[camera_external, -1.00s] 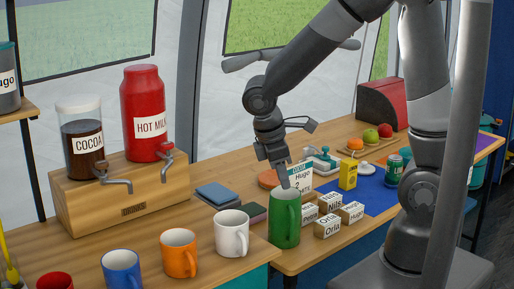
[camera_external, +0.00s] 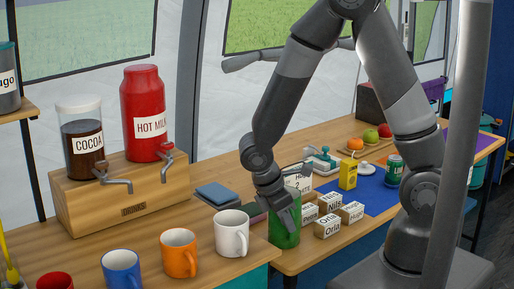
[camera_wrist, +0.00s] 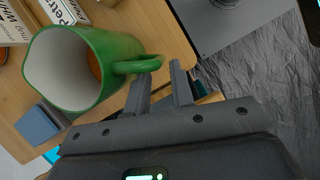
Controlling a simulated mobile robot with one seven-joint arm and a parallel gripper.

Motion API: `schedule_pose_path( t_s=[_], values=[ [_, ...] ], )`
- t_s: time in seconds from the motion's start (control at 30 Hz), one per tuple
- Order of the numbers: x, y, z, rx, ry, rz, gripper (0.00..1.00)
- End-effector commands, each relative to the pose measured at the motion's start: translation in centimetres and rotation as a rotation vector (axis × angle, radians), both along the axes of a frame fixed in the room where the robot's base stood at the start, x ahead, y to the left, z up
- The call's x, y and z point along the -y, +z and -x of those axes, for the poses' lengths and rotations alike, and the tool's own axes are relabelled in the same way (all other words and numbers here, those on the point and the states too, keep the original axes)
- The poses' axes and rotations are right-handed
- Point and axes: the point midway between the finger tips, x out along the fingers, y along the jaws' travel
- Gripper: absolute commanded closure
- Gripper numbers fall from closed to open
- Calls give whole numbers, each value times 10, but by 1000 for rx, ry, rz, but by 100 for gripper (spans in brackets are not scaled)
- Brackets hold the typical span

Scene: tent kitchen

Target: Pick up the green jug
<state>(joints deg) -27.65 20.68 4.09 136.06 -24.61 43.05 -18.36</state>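The green jug (camera_external: 284,238) stands upright on the wooden counter, to the right of the white mug. In the wrist view its white inside and its rim show, and its green handle (camera_wrist: 140,66) points to the right. My gripper (camera_wrist: 161,72) is open there, with a gap between its two fingers, and the handle's outer end lies close to the fingertips. Whether the handle is between the fingers or touching them, I cannot tell. In the external view my gripper (camera_external: 291,216) hides the jug's upper part.
A white mug (camera_external: 232,233) and an orange mug (camera_external: 179,253) stand left of the jug. White name blocks (camera_external: 328,226) lie close on its right. A yellow carton (camera_external: 348,175) and a blue mat (camera_external: 378,196) are farther right.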

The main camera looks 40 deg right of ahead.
Motion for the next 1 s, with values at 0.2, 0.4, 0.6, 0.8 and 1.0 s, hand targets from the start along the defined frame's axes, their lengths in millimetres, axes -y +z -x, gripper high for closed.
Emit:
schedule_pose_path(
  t_s=[0.2,0.4,0.6,0.8,1.0],
  values=[
    [11,-25,3,-2,0,1,78],
    [12,-27,3,1,0,0,78],
    [12,-27,3,0,0,0,87],
    [12,-27,3,0,-1,0,100],
    [12,-27,3,0,0,0,100]
  ],
)
